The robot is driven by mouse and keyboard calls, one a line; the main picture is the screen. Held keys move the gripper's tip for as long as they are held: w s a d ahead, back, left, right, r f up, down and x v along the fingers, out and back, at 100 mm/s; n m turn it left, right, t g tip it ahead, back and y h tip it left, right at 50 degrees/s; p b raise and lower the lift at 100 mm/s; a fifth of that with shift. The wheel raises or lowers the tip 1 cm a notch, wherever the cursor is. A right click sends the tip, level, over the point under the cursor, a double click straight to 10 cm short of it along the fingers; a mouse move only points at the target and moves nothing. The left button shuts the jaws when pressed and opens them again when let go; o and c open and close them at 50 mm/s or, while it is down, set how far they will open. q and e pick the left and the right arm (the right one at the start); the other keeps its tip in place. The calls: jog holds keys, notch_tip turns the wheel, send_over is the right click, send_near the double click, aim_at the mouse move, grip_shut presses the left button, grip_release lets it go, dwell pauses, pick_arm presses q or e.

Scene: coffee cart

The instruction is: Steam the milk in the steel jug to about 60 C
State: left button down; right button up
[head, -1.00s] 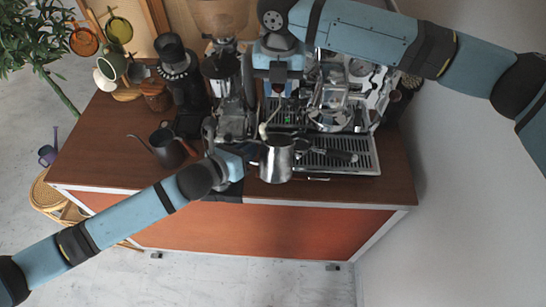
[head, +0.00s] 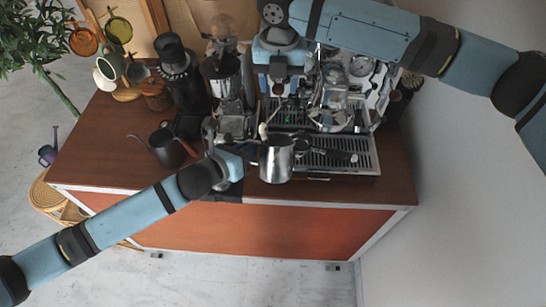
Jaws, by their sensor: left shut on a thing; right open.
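The steel jug (head: 277,162) is upright at the front left of the espresso machine's drip tray. My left gripper (head: 256,153) is shut on the jug from its left side. A thin steam wand with a pale grip (head: 263,131) hangs down at the jug's back left rim; I cannot tell how deep its tip sits. My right gripper (head: 279,88) is open, over the machine's left part, above and behind the jug. The milk inside the jug cannot be made out, and no temperature reading shows.
The espresso machine (head: 345,110) has a drip tray (head: 360,166) and a black portafilter handle (head: 340,156) right of the jug. The wooden counter (head: 110,150) is clear at front left.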

pick_arm(q)
jog(key=shift+r, duration=0.1)
pick_arm(e)
jog(key=shift+r, duration=3.15)
pick_arm(q)
jog(key=shift+s+d+f, duration=0.1)
jog(key=shift+s+f, duration=0.4)
jog(key=shift+f, duration=0.05)
pick_arm(e)
jog(key=shift+f, duration=0.25)
pick_arm(q)
jog(key=s+f+b, duration=0.3)
jog(key=s+f, duration=0.3)
jog(key=shift+s, duration=0.35)
pick_arm(e)
jog(key=shift+f, duration=1.5)
pick_arm(q)
jog(key=shift+s, duration=0.1)
pick_arm(e)
jog(key=shift+r, duration=0.1)
jog(key=shift+r+p, duration=0.75)
jog(key=shift+r, duration=0.15)
jog(key=shift+r+p, duration=0.3)
pick_arm(q)
jog(key=s+r, duration=0.2)
jog(key=s, duration=0.5)
jog(key=shift+s+d, duration=0.15)
